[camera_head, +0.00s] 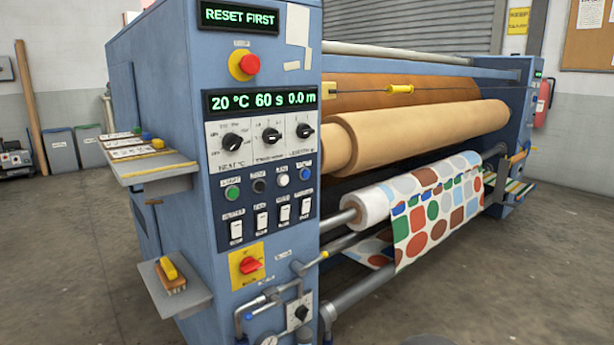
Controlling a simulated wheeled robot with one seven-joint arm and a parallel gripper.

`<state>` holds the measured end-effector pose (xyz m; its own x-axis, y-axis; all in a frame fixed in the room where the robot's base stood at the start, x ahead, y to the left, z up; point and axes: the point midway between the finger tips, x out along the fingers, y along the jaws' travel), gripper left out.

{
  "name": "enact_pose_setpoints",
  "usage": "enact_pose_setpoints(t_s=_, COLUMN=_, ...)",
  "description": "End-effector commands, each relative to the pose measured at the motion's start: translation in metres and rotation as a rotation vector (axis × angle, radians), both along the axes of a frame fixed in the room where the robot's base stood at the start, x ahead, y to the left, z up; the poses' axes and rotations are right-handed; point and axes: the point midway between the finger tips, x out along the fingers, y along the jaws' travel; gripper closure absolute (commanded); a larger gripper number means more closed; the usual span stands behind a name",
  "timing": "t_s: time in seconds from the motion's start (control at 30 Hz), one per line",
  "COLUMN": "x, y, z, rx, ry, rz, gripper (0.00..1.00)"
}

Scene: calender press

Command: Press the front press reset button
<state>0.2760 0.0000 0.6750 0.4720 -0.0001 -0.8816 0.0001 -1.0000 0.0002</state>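The blue calender press (150,80) stands with its control panel (262,155) facing me. A row on the panel holds a green button (232,192), a black button (259,186), a white button (282,180) and a blue button (305,174). Their labels are too small to read, so I cannot tell which is reset. The top display (240,17) reads "RESET FIRST". A red mushroom button on yellow (245,66) sits below it. The lower display (262,100) reads 20 °C, 60 s, 0.0 m. My gripper is not in view.
Side shelves (172,298) jut out left. Pipes and a gauge are below; rollers with patterned fabric (435,215) extend right. Grey floor (520,290) is clear in front at right.

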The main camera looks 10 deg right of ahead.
Motion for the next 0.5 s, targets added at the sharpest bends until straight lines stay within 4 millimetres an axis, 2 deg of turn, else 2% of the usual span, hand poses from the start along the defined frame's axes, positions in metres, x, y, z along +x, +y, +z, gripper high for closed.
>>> enact_pose_setpoints(t_s=0.07, x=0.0, y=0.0, z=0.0, rx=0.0, ry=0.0, rz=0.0, gripper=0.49)
enact_pose_setpoints(t_s=0.43, x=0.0, y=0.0, z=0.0, rx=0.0, ry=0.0, rz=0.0, gripper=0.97)
enact_pose_setpoints(t_s=0.5, x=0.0, y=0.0, z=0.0, rx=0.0, ry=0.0, rz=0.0, gripper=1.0)
